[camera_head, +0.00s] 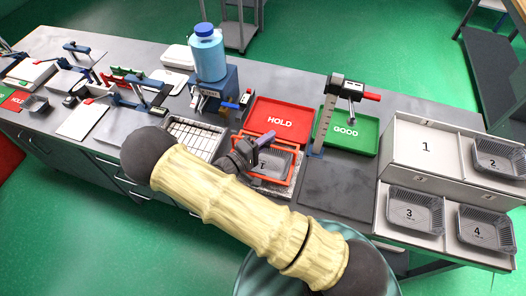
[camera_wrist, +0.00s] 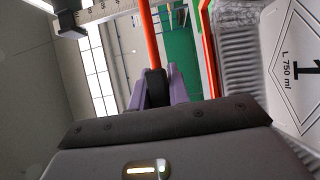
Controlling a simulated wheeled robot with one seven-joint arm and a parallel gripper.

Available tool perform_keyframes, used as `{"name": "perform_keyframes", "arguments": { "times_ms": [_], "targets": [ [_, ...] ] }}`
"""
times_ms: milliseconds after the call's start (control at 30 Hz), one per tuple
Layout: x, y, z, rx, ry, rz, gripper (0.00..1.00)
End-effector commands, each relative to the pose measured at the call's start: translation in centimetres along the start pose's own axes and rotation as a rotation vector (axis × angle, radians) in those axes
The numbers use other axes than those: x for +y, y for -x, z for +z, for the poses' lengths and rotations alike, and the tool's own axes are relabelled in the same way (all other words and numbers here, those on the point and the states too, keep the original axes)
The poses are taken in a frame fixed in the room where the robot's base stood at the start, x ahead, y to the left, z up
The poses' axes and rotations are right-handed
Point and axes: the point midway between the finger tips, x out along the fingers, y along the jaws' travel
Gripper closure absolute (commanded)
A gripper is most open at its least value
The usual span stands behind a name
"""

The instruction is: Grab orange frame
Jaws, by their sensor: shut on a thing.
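The orange frame (camera_head: 294,168) shows in the head view in front of the red HOLD tray, around a grey foil tray (camera_head: 281,160). My gripper (camera_head: 266,137) is at the frame's far left part, and my wrist hides some of the frame. In the wrist view, one orange bar of the frame (camera_wrist: 150,40) runs down between the purple fingers of my gripper (camera_wrist: 160,85), which are shut on it. Another orange bar stands to the right, beside the ribbed foil tray (camera_wrist: 243,45) with a printed label.
The red HOLD tray (camera_head: 280,114) lies behind the frame and the green GOOD tray (camera_head: 361,133) to its right. A post with a lever (camera_head: 326,125) stands between them. A wire rack (camera_head: 190,137) is left. Numbered bins (camera_head: 421,143) stand right. A dark bare panel (camera_head: 335,186) lies between.

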Motion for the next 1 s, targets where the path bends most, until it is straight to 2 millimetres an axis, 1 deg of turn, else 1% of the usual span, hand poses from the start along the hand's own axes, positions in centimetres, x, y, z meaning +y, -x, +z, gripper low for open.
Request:
{"name": "perform_keyframes", "arguments": {
  "times_ms": [267,433,567,800,900,1000],
  "targets": [
    [0.2,0.0,0.0,0.000,-0.001,0.000,1.00],
    [1.4,0.1,-0.1,0.001,-0.004,0.000,1.00],
    [3.2,0.1,-0.1,0.001,-0.005,-0.001,1.00],
    [7.2,0.1,0.0,0.000,-0.005,-0.001,1.00],
    [8.6,0.0,0.0,-0.001,-0.003,-0.001,1.00],
    [9.5,0.0,0.0,-0.001,-0.002,0.000,1.00]
  ]
}}
